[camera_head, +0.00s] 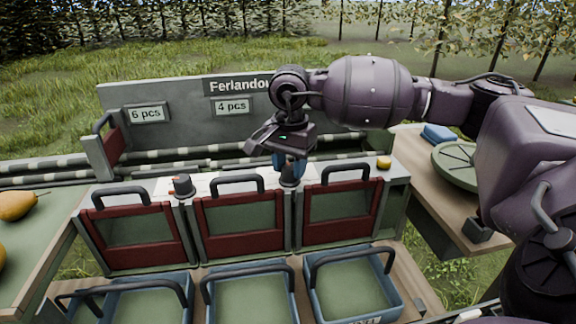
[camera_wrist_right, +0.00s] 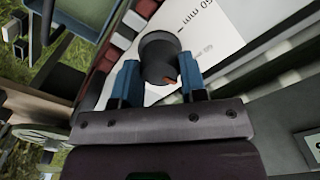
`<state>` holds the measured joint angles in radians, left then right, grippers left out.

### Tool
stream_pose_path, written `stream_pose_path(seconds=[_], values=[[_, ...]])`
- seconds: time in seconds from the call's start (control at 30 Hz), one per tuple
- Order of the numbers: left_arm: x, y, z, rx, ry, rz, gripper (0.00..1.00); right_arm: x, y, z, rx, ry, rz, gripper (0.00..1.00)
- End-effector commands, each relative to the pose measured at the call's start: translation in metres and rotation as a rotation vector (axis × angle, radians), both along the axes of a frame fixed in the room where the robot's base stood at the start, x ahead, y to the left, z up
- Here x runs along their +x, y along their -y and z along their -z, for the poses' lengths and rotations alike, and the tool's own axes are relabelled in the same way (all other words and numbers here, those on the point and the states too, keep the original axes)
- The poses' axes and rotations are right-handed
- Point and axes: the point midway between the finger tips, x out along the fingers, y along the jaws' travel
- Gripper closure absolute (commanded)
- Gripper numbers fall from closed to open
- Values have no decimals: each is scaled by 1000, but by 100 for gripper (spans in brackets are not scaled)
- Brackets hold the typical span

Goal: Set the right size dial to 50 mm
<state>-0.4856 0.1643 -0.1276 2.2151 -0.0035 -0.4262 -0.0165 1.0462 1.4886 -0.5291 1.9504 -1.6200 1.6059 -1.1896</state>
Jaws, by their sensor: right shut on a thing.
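The right size dial (camera_head: 290,179) is a dark round knob on the white strip along the top of the sorter. My right gripper (camera_head: 287,163) reaches down onto it from above. In the wrist view, its two blue fingers (camera_wrist_right: 158,80) are shut on the dial (camera_wrist_right: 157,50), one on each side. A small orange-red mark shows on the dial's lower right side. A "50 mm" label (camera_wrist_right: 203,10) is printed upside down on the white strip, up and right of the dial. A second label nearby is too faint to read surely. My left gripper is not in view.
The left dial (camera_head: 183,186) stands on the same strip. Red-framed flaps (camera_head: 240,228) with black handles are below, above blue crates (camera_head: 252,300). A yellow button (camera_head: 384,163) is at right. A grey sign board (camera_head: 180,118) stands behind. Pears (camera_head: 17,205) lie at far left.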

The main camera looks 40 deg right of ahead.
Motion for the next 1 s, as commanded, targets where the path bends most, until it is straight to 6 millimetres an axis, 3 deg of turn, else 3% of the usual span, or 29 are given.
stream_pose_path(seconds=[1.0], values=[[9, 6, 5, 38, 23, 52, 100, 0, 0, 3, 2, -3, -964, 85]])
